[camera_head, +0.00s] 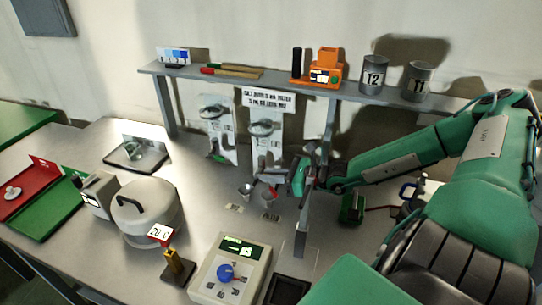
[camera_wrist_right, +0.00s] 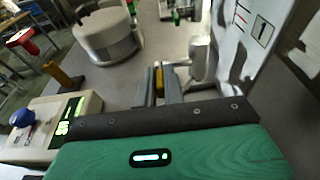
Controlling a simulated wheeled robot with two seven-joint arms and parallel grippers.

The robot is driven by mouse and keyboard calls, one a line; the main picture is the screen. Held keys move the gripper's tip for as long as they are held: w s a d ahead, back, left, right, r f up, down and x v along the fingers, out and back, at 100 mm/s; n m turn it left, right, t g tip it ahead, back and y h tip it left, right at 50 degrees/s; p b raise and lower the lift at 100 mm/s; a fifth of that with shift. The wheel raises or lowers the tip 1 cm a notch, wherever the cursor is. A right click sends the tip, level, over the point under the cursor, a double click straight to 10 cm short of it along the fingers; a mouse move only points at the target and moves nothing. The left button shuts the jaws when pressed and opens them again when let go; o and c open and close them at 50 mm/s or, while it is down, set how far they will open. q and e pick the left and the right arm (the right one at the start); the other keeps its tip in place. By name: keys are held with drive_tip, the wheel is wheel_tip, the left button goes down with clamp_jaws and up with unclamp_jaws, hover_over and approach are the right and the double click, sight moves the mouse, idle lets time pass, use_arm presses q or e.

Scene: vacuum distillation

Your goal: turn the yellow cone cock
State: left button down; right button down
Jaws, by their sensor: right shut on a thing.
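My right gripper (camera_head: 281,179) reaches in from the right to the lower part of the right-hand wall panel (camera_head: 265,135). In the right wrist view its two fingers (camera_wrist_right: 160,88) are closed on a narrow yellow piece, the yellow cone cock (camera_wrist_right: 159,76). In the head view I cannot make out the yellow cock, as the gripper covers that spot. A green cock (camera_head: 214,152) sits on the left-hand panel (camera_head: 214,125), and a green piece also shows at the top of the right wrist view (camera_wrist_right: 177,18). My left gripper is not in view.
Two small cups (camera_head: 245,190) stand below the panels, with labels in front. A shelf (camera_head: 240,82) runs above them. A lidded grey pot (camera_head: 146,208), a yellow post (camera_head: 177,262) and a device with a blue knob (camera_head: 228,270) stand nearer.

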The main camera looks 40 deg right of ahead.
drive_tip(key=shift+f+t+b, duration=0.3)
drive_tip(key=shift+f, duration=0.1)
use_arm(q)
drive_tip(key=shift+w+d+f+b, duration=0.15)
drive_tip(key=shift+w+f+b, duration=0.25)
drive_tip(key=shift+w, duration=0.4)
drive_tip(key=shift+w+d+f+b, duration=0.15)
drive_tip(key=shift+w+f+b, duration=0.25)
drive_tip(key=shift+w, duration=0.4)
use_arm(e)
drive_tip(key=shift+s+f+t+y, duration=0.1)
drive_tip(key=shift+t+y, duration=0.4)
drive_tip(key=shift+t, duration=0.2)
drive_tip(key=c, duration=1.5)
unclamp_jaws()
drive_tip(key=shift+d, duration=0.1)
drive_tip(key=shift+s, duration=0.15)
